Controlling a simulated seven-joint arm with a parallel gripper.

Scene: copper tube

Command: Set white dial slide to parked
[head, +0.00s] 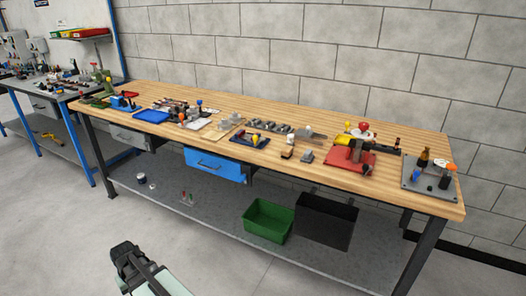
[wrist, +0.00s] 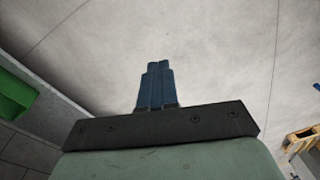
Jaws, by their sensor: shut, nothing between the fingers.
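The workbench (head: 300,103) in the head view carries many small fixtures. I cannot tell for certain which one is the white dial slide; they are too small to read. A red-based device (head: 348,160) at the right has a red knob over a whitish disc (head: 362,133). My gripper (head: 122,248) is low in front of the bench, well apart from everything on it. In the wrist view its blue fingers (wrist: 158,72) are together and empty, over bare floor.
A blue drawer (head: 215,165) sticks out under the bench front. A green bin (head: 268,221) and a black bin (head: 326,221) stand on the lower shelf. A grey plate (head: 416,182) with upright pieces sits at the bench's right end. The floor around my gripper is clear.

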